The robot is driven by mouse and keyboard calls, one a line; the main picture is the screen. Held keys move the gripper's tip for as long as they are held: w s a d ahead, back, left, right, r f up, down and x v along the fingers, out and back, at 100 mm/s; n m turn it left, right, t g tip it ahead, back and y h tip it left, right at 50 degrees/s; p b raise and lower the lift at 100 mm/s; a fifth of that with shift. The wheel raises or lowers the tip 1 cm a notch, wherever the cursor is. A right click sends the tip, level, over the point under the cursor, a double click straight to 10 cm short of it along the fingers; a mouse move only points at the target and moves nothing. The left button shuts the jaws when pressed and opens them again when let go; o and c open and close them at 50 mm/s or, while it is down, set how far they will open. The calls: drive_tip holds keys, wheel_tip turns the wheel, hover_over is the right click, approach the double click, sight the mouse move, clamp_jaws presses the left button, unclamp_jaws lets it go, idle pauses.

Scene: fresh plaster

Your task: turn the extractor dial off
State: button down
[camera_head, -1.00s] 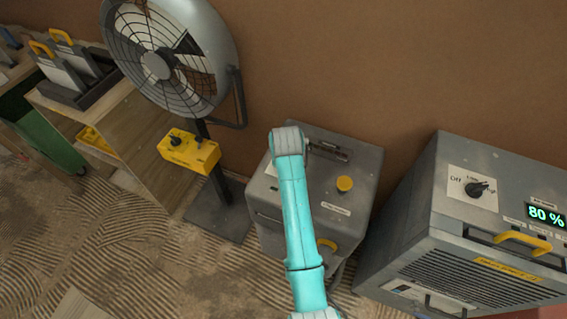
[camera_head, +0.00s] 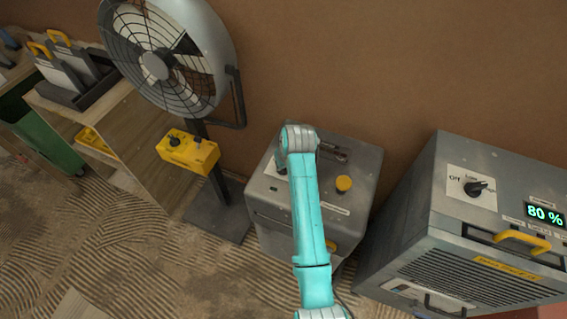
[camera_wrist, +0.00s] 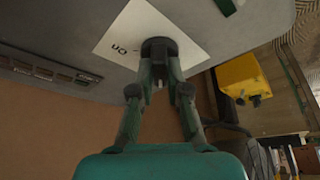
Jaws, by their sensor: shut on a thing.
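A dark round dial (camera_wrist: 159,46) sits on a white label plate (camera_wrist: 125,32) on top of a grey machine in the wrist view. The word "On" shows on the plate; the rest of the lettering is hidden or unclear. My gripper (camera_wrist: 160,72) is shut on the dial, one finger on each side. In the head view the grey machine (camera_head: 355,215) stands in the middle, and my arm hides the dial and most of the gripper.
A yellow button (camera_head: 344,183) is on the same machine. A fan (camera_head: 160,60) with a yellow control box (camera_head: 188,152) stands left. A larger grey unit (camera_head: 400,215) at right has its own dial (camera_head: 475,188) and an "80 %" display (camera_head: 544,214).

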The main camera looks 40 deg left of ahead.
drive_tip(key=c, duration=1.1)
unclamp_jaws()
drive_tip(key=shift+c, duration=0.2)
drive_tip(key=shift+r, duration=0.15)
drive_tip(key=v, duration=1.1)
drive_tip(key=shift+d+r, duration=0.2)
drive_tip(key=shift+r, duration=0.1)
drive_tip(key=shift+s, duration=0.2)
